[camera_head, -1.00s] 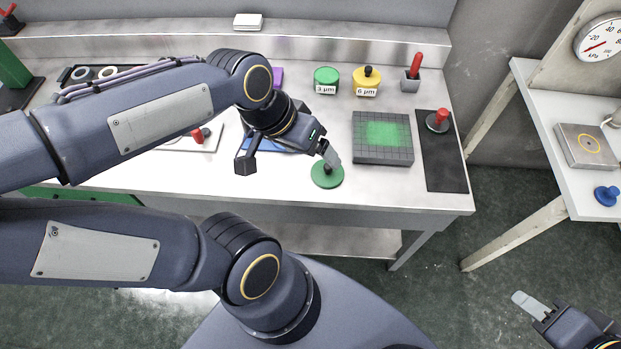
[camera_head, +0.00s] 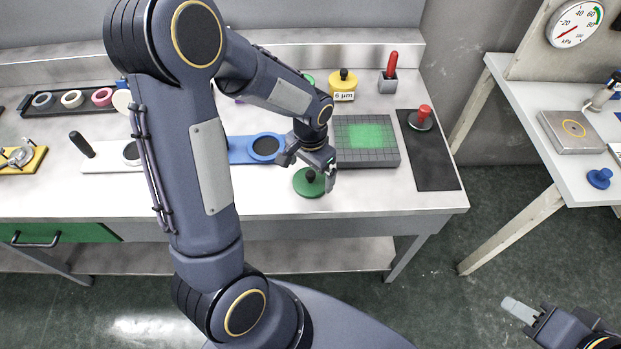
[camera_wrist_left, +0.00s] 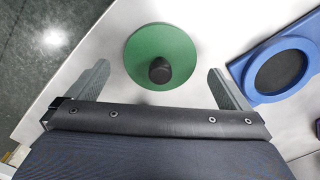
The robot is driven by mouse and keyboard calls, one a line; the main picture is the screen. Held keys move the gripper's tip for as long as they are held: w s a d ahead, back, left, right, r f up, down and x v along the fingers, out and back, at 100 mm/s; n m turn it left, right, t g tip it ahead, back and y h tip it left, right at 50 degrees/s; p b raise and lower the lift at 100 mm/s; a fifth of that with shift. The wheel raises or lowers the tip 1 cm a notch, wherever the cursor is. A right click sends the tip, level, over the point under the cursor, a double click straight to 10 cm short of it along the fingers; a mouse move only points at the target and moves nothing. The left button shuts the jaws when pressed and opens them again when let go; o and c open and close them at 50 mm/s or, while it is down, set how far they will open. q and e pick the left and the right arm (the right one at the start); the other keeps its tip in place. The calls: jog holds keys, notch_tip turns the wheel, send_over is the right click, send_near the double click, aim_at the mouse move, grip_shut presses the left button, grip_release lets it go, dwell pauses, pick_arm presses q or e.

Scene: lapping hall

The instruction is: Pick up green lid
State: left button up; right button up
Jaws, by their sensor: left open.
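The green lid (camera_head: 308,184) is a flat green disc with a black knob, lying on the workbench near its front edge. In the left wrist view the green lid (camera_wrist_left: 150,52) lies between and beyond the two fingers, its black knob roughly midway between them. My left gripper (camera_head: 308,172) is open and empty, at the lid in the head view; contact cannot be told. It also shows in the left wrist view (camera_wrist_left: 158,85) with its fingers wide apart. My right gripper (camera_head: 522,318) shows only in part at the bottom right, away from the bench.
A grey gridded block (camera_head: 368,155) with a green patch stands right of the lid, with a black mat (camera_head: 432,165) beyond. A blue plate (camera_head: 240,150) with a dark round recess lies to the left. A yellow 6 µm jar (camera_head: 343,82) stands behind.

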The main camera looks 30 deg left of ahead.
aim_at(308, 184)
pick_arm(q)
notch_tip(308, 184, down, 2)
jog(key=shift+f, duration=0.25)
jog(key=c, duration=0.8)
jog(key=shift+c, duration=0.2)
jog(key=shift+r, duration=0.1)
